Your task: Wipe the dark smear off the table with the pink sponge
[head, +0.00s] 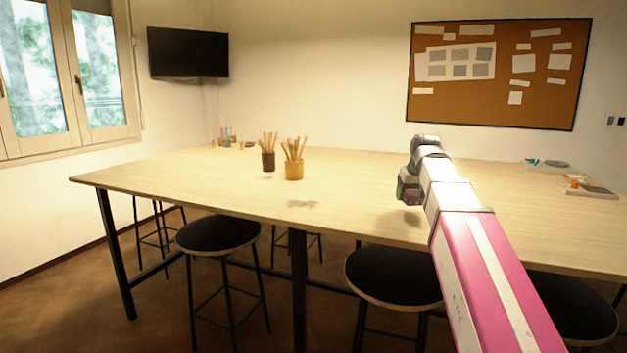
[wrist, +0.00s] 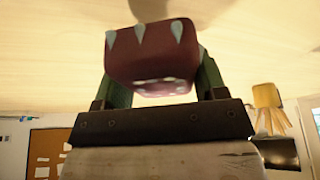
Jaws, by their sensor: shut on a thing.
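The pink sponge (wrist: 150,52), dark reddish with pale spots, sits between the two fingers of my gripper (wrist: 160,76) in the wrist view. My gripper is shut on it. In the head view my gripper (head: 409,188) hangs low over the right part of the table (head: 350,175), with a shadow on the wood below. The sponge looks held above the tabletop, but the exact gap is unclear. I cannot make out the smear in the wrist view.
A yellow cup (head: 294,171) and a dark cup (head: 268,160), both holding wooden sticks, stand behind the smear. Small items (head: 228,143) lie at the far left, and trays (head: 588,189) at the right. Stools (head: 222,235) stand at the front. The wood around the smear is clear.

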